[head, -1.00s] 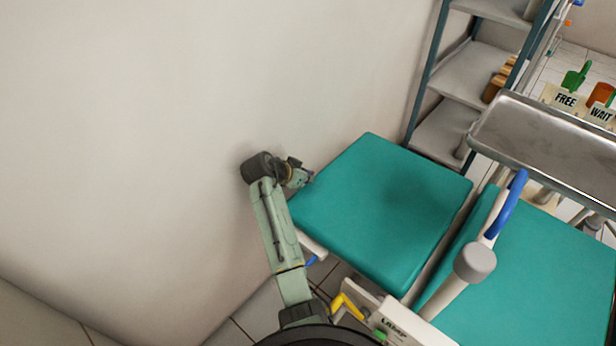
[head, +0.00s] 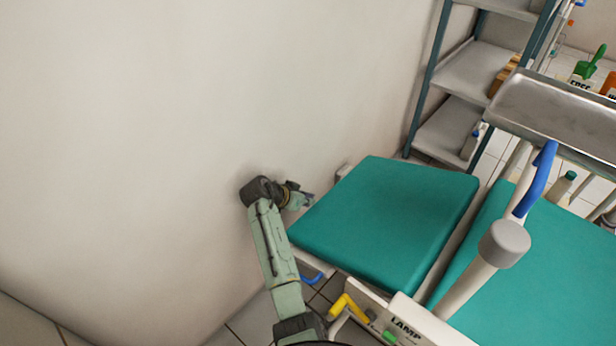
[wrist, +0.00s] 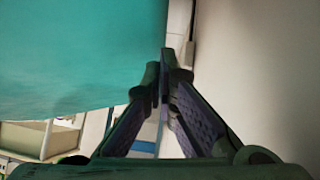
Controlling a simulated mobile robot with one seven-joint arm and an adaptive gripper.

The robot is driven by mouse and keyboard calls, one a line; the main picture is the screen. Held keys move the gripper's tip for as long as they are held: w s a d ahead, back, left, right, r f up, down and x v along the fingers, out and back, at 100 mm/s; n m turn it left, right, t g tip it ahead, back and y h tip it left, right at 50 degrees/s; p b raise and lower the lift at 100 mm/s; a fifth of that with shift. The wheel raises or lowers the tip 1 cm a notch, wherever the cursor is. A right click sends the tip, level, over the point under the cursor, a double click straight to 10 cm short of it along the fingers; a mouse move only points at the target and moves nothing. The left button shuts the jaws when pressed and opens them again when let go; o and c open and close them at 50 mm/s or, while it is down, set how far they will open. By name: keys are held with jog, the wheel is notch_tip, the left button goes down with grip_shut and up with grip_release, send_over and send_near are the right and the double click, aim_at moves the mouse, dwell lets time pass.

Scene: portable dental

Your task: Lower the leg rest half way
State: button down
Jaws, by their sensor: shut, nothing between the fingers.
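The leg rest (head: 385,222) is the teal cushion at the left end of the chair, its outer end near the wall. It appears to tilt down toward that end. My gripper (head: 308,200) is at the cushion's outer edge, between it and the wall. In the wrist view my gripper (wrist: 163,78) has its fingertips together with nothing between them. The teal cushion (wrist: 75,55) fills the upper left there, close beside the fingers. Whether they touch it is unclear. A blue handle (head: 312,277) shows under the cushion's near side.
The wall (head: 150,130) stands close on the left. The chair's seat (head: 545,260), a lamp post (head: 470,285), a yellow handle (head: 347,308) and a LAMP label (head: 407,328) are at right. A metal tray (head: 560,105) and shelves (head: 470,75) stand behind.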

jog(key=shift+r, duration=0.15)
jog(key=v, duration=1.2)
